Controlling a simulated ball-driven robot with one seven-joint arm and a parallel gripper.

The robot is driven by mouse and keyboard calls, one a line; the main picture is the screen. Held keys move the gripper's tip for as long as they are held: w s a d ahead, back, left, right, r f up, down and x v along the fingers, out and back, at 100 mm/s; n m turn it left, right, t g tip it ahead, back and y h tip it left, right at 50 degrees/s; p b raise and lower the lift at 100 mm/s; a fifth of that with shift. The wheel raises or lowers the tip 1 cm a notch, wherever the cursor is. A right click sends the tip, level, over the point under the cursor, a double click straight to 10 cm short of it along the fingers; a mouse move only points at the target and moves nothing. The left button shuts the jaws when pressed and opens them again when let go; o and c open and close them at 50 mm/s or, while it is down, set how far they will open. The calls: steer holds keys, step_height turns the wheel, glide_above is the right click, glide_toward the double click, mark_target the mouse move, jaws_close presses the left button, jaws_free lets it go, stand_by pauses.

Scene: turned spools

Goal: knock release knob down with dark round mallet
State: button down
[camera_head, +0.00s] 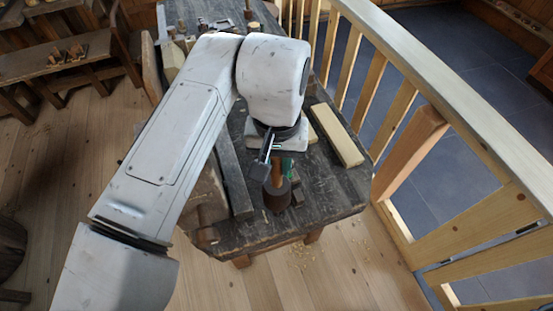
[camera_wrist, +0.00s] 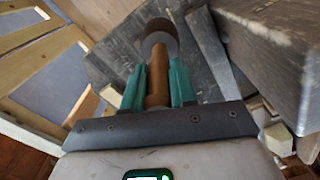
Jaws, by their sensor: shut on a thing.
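The dark round mallet (camera_head: 277,196) hangs from my gripper (camera_head: 275,168) over the near end of the dark workbench, with its head low and nearest the camera. In the wrist view its brown handle (camera_wrist: 157,82) runs between the two green fingers of my gripper (camera_wrist: 158,76), which are shut on it. The mallet's dark round head (camera_wrist: 160,36) sticks out beyond the fingertips. I cannot tell whether the head touches the bench. I cannot pick out the release knob in either view; my arm covers part of the bench.
The workbench (camera_head: 325,192) has a pale wooden block (camera_head: 336,135) at right and a long dark bar (camera_head: 233,175) at left. A wooden railing (camera_head: 425,75) stands close along the right side. Small tools lie at the far end. Open plank floor (camera_head: 330,270) lies in front.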

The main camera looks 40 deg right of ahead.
mark_target(277, 174)
steer(key=shift+f+b, duration=1.1)
steer(key=shift+f, duration=0.75)
steer(key=shift+r, duration=0.15)
step_height(277, 174, up, 3)
steer(key=p, duration=0.3)
steer(key=shift+r, duration=0.1)
